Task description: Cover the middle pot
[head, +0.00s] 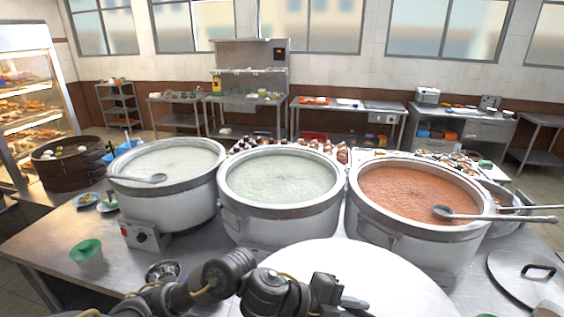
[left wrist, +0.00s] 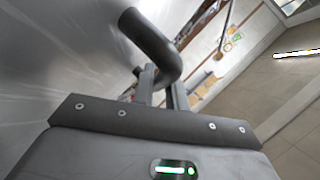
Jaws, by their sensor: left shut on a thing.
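The middle pot (head: 283,213) is a big silver stockpot, uncovered, full of pale congee. My left gripper (head: 340,298) is at the bottom of the head view, in front of this pot. It is shut on the handle of a large round pale lid (head: 385,280). In the left wrist view the dark bent handle (left wrist: 160,50) sits between the fingers of the left gripper (left wrist: 162,88), with the lid's grey surface (left wrist: 55,60) beside it. The lid is near the middle pot's front side and leaves its opening clear. My right gripper is not in view.
An open left pot (head: 175,200) with a ladle and an open right pot (head: 420,232) of reddish congee flank the middle one. Another lid (head: 510,285) with a black handle lies at right. A green bowl (head: 88,252) stands on the counter (head: 50,245).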

